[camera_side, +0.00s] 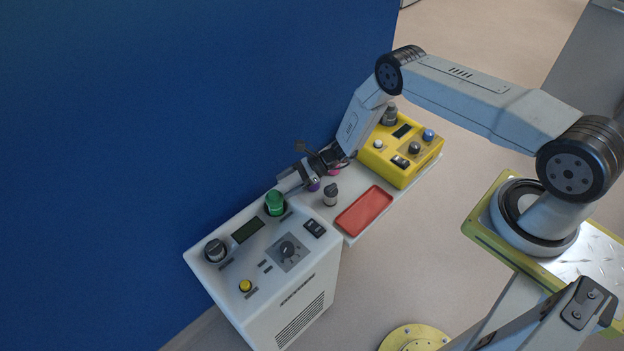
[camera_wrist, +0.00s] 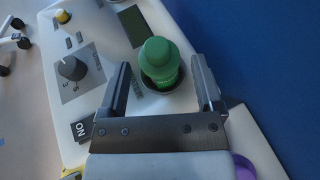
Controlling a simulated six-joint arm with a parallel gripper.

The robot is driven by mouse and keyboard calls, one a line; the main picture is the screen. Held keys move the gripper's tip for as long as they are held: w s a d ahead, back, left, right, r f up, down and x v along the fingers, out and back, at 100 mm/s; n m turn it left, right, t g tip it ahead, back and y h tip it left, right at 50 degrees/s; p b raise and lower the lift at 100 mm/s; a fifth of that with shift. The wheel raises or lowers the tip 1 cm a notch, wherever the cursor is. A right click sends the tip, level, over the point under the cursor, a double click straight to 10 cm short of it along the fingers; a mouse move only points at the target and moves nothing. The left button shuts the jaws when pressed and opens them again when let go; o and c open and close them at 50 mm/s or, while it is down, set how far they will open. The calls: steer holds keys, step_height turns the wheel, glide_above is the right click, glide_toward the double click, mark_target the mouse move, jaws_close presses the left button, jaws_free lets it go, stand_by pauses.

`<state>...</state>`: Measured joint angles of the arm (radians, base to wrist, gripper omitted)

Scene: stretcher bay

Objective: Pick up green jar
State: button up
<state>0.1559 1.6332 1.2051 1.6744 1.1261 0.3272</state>
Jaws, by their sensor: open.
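The green jar (camera_side: 275,203) stands in a dark round recess on top of the white console (camera_side: 318,262), near its back edge. In the wrist view the green jar (camera_wrist: 160,62) shows between the two fingers of my gripper (camera_wrist: 164,88), apart from both. My gripper (camera_side: 283,189) is open and empty in the side view, close to the jar on its right and far side. The jar's lower part is hidden in the recess.
The console carries a knob (camera_side: 287,249), a yellow button (camera_side: 245,286) and a grey-capped item (camera_side: 215,250). A small grey jar (camera_side: 330,195), a purple item (camera_side: 314,185) and a red tray (camera_side: 364,210) are to the right. A yellow box (camera_side: 402,150) stands beyond. A blue wall (camera_side: 180,110) rises behind.

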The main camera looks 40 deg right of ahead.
mark_target(275, 193)
steer(key=shift+s+x, duration=0.1)
steer(key=shift+x, duration=1.1)
steer(key=shift+s+x, duration=0.15)
steer(key=shift+x, duration=1.1)
jaws_close()
